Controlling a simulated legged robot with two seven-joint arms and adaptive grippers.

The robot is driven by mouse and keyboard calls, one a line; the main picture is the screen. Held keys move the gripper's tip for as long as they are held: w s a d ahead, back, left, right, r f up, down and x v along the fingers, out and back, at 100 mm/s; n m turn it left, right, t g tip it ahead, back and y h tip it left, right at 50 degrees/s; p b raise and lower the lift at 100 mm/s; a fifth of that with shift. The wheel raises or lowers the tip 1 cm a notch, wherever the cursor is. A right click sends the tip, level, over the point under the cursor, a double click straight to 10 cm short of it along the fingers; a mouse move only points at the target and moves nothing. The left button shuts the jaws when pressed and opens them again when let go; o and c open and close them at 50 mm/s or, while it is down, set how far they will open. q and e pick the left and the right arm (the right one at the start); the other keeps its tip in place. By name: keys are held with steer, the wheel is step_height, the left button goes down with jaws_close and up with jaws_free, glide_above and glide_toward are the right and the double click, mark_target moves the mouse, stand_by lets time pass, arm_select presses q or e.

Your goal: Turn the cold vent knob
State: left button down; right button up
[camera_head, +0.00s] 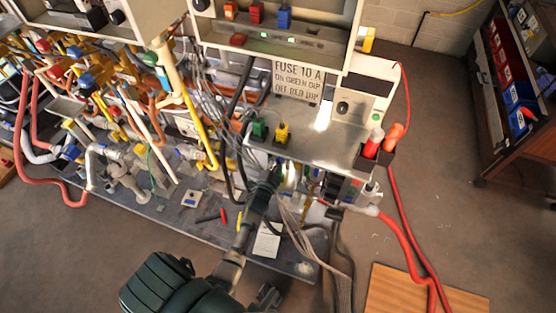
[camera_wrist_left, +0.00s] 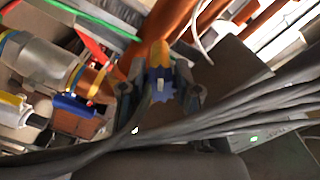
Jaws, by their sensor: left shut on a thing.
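A blue knob (camera_wrist_left: 158,82) with a yellow part behind it sits in the middle of the left wrist view. I take it for the cold vent knob. My left gripper (camera_wrist_left: 160,92) has one finger on each side of it and is shut on it. In the head view my left arm reaches up from the bottom to the left gripper (camera_head: 274,178), just below the front of a metal box (camera_head: 318,142). The knob and fingertips cannot be made out there.
Grey cables (camera_wrist_left: 235,115) cross close to my left gripper. A dense pipe rack (camera_head: 120,120) stands left in the head view. Red hoses (camera_head: 405,235) hang at right. A shelf cart (camera_head: 515,95) stands far right, with open floor between.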

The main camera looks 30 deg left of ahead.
arm_select(q)
steer(key=shift+s+f, duration=0.1)
steer(key=shift+f, duration=0.3)
steer(key=c, duration=0.8)
jaws_free()
steer(key=shift+c, duration=0.2)
steer(key=shift+r, duration=0.1)
steer(key=shift+a, duration=0.1)
steer(key=v, duration=1.2)
